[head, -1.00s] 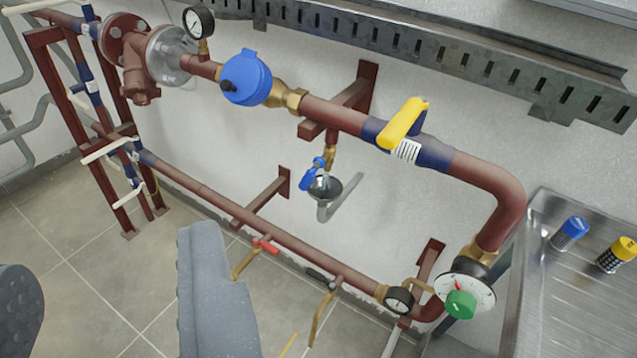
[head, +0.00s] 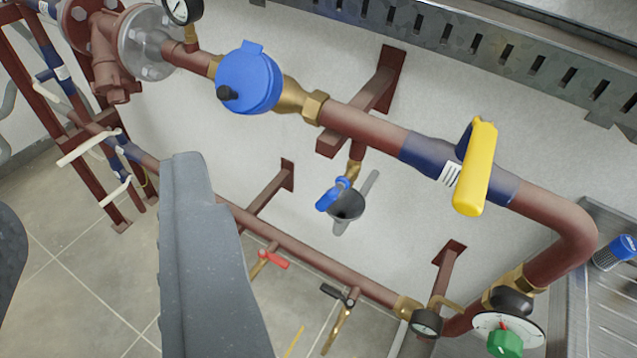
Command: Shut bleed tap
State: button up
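A small brass tap with a blue lever (head: 332,195) hangs under the upper red-brown pipe, above a dark funnel (head: 346,206). Its lever points down and left in the picture. Two other small taps sit on the lower pipe, one with a red handle (head: 272,259) and one with a black handle (head: 338,295). No label shows which is the bleed tap. The right finger is left of the blue-levered tap and touches none of the taps.
A yellow-handled valve (head: 475,167) and a blue round meter (head: 248,78) sit on the upper pipe (head: 365,130). A dial with a green knob (head: 505,343) is lower right. A slotted metal tray (head: 470,40) runs above. A steel bench (head: 600,290) stands at right.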

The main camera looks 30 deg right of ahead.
jog(key=shift+o, duration=0.3)
jog(key=shift+a, duration=0.1)
jog(key=shift+o, duration=0.2)
jog(key=shift+w+a+r, duration=0.1)
jog(key=w+a+f+m+t+p, duration=0.1)
jog(key=w+f+m+p, duration=0.25)
jog(key=w, duration=0.35)
jog(key=w+a+f+m+h+p, duration=0.15)
jog(key=w+f, duration=0.25)
jog(key=w, duration=0.4)
jog(key=w+a+f+m+t+y+p, duration=0.1)
jog(key=w+f+m+p, duration=0.25)
jog(key=w, duration=0.35)
jog(key=m+g+h+p, duration=0.4)
jog(key=m+h+p, duration=0.15)
jog(key=h, duration=0.45)
send_near(322, 206)
jog(key=w+a+r, duration=0.3)
jog(key=w+a, duration=0.3)
jog(key=a, duration=0.2)
jog(key=s+d+f+g+h+p, duration=0.2)
jog(key=s+d+f+h, duration=0.2)
jog(key=s+d, duration=0.15)
jog(key=b+x, duration=0.1)
jog(key=x, duration=0.5)
jog(key=b+x, duration=0.1)
jog(key=x, duration=0.5)
jog(key=shift+w+f, duration=0.2)
